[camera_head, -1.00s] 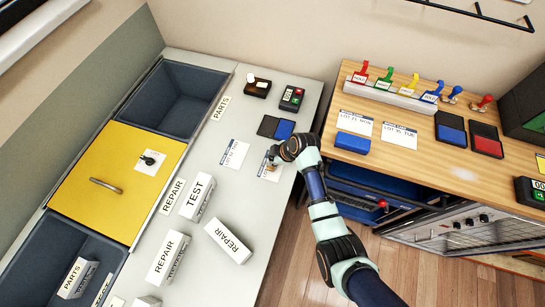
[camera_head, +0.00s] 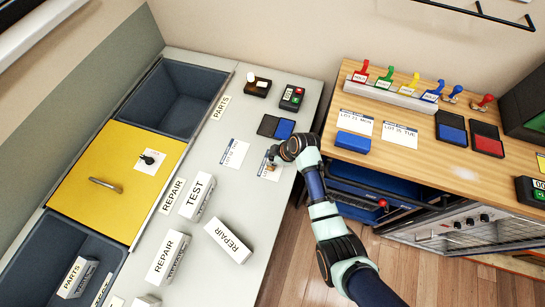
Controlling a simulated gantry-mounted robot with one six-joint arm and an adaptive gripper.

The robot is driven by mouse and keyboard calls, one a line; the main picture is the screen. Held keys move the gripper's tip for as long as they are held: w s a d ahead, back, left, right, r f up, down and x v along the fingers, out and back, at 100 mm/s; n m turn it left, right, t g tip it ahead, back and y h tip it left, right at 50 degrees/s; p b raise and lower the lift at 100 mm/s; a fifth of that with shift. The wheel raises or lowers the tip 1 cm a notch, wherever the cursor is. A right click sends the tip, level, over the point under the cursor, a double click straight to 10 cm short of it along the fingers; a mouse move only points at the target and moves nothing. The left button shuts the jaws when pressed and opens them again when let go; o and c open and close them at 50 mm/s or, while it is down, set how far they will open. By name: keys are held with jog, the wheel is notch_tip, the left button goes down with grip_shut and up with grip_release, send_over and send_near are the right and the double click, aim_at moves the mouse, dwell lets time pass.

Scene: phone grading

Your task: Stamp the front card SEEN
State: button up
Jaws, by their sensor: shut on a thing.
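My gripper (camera_head: 275,156) is over the upper part of a white printed card (camera_head: 268,174) near the right edge of the grey table. It is shut on a small stamp, mostly hidden by the fingers; a bit of its light brown body shows. I cannot tell whether the stamp touches the card. Another white card (camera_head: 235,154) lies to the left, clear of the gripper. An open ink pad with a blue face (camera_head: 285,128) lies just behind the gripper. Any mark on the card under the gripper is hidden or too small to read.
A dark block with a pale knob (camera_head: 257,87) and a small keypad device (camera_head: 292,97) stand at the back. White boxes labelled TEST (camera_head: 197,196) and REPAIR (camera_head: 228,241) lie in front. Coloured stamps (camera_head: 386,82) stand in a rack on the wooden table (camera_head: 455,170).

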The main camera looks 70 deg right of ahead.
jog(key=shift+f, duration=0.45)
dwell(1.1)
notch_tip(320, 180, up, 7)
jog(key=p, duration=0.6)
jog(key=shift+r, duration=0.15)
